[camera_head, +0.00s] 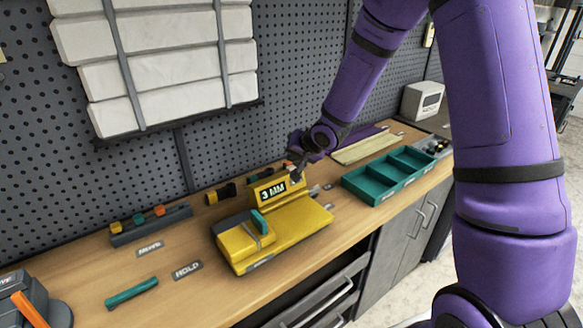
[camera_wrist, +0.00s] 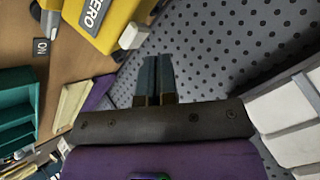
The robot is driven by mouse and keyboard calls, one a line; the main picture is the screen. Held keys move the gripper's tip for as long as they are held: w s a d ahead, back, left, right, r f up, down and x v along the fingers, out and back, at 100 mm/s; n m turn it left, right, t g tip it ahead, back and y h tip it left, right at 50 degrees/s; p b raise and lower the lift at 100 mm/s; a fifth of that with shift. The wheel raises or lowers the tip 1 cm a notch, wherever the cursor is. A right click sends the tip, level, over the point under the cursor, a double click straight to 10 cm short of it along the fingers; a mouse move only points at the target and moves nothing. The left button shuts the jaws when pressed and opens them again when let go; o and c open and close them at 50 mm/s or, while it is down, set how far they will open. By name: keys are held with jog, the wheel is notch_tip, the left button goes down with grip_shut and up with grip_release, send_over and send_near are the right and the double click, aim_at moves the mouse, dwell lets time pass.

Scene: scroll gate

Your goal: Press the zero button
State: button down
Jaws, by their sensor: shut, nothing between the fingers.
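A yellow device (camera_head: 285,240) with a black display reading "3 AIM" (camera_head: 273,190) stands on the wooden bench. In the wrist view its yellow body (camera_wrist: 118,18) carries a label reading "ZERO" (camera_wrist: 93,12), with a small white button-like block (camera_wrist: 133,36) at its edge. My gripper (camera_head: 296,176) is at the top right of the display housing in the head view.
A teal compartment tray (camera_head: 390,175) lies right of the device. A rack with coloured pieces (camera_head: 150,225), a teal bar (camera_head: 132,293) and a "HOLD" label (camera_head: 187,270) lie to the left. A grey pegboard (camera_head: 290,80) rises close behind the bench.

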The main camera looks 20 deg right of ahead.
aim_at(293, 166)
jog(key=shift+f, duration=0.4)
jog(key=shift+f, duration=0.5)
dwell(0.8)
jog(key=shift+r, duration=0.95)
jog(key=shift+r, duration=0.1)
jog(key=shift+r, duration=2.4)
